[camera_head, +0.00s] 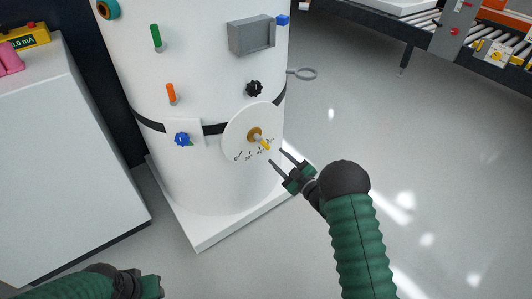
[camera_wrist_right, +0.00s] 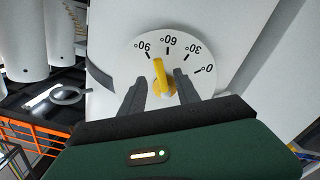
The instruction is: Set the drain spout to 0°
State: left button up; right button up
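The drain spout (camera_head: 265,146) is a yellow piece on a brass hub, on a white round dial (camera_head: 238,128) low on the white tank. The dial is marked 0°, 30°, 60° and 90°. In the right wrist view the spout (camera_wrist_right: 158,74) points between the 60° and 90° marks. My right gripper (camera_head: 276,157) is open just in front of the dial. In the right wrist view its fingers (camera_wrist_right: 160,92) lie left and right of the spout with gaps; I see no clear contact. My left gripper (camera_head: 150,285) shows partly at the bottom left; its fingers are not clear.
Above the dial are a black knob (camera_head: 254,89) and a grey box (camera_head: 251,36). A blue knob (camera_head: 182,139) and orange (camera_head: 171,94) and green (camera_head: 156,38) handles are to the left. A white cabinet (camera_head: 75,170) stands left. Floor right of the tank is free.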

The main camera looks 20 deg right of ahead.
aim_at(268, 148)
jog(key=b+x, duration=0.3)
jog(key=x, duration=0.4)
jog(key=shift+w+f, duration=0.1)
jog(key=shift+f, duration=0.1)
jog(key=shift+w+a+r, duration=0.15)
jog(key=shift+w+r, duration=0.05)
jog(key=shift+w, duration=0.2)
grip_shut()
jog(key=shift+f, duration=0.1)
dwell(0.5)
